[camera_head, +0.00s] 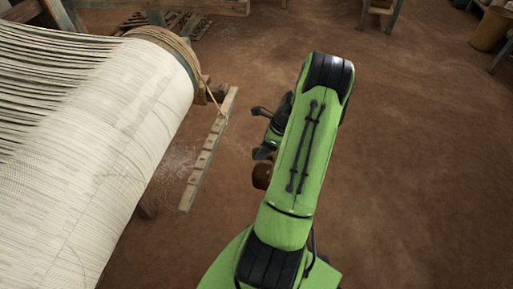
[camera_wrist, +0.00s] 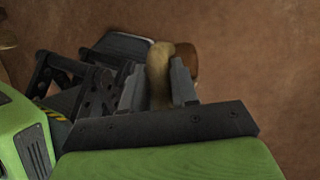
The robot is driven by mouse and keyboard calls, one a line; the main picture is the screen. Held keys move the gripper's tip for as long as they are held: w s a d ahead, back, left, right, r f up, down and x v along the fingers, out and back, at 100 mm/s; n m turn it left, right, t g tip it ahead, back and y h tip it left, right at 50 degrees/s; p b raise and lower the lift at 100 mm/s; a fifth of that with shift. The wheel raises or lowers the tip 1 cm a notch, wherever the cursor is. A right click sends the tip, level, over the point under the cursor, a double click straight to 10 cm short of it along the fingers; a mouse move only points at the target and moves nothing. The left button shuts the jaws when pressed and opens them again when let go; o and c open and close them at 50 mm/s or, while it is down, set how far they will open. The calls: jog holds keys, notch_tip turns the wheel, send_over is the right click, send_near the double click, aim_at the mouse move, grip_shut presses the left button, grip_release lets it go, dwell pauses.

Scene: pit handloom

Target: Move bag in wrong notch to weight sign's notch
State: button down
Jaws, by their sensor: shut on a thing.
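My gripper (camera_wrist: 158,88) is shut on the tan neck of a bag (camera_wrist: 160,62) in the wrist view. A brown rounded part (camera_wrist: 188,58) shows behind the right finger and looks like the bag's body. In the head view, my gripper (camera_head: 265,145) is partly hidden behind my green arm, and a brown piece of the bag (camera_head: 262,175) shows below it. The notched wooden bar (camera_head: 207,150) sticks out from the loom beam's end, left of my gripper and apart from it. No bag shows on the bar. I cannot make out a weight sign.
The loom's large beam (camera_head: 150,110), wound with pale warp, fills the left. A rope (camera_head: 205,85) circles its end near the bar. Wooden frame parts (camera_head: 180,5) stand at the top left, and a brown container (camera_head: 491,28) at the top right. The earth floor (camera_head: 420,150) is clear on the right.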

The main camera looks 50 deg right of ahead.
jog(key=s+d+p, duration=0.2)
jog(key=s+d, duration=0.1)
jog(key=s, duration=0.4)
jog(key=shift+s+r, duration=0.2)
jog(key=shift+r, duration=0.25)
jog(key=shift+d, duration=0.1)
dwell(0.6)
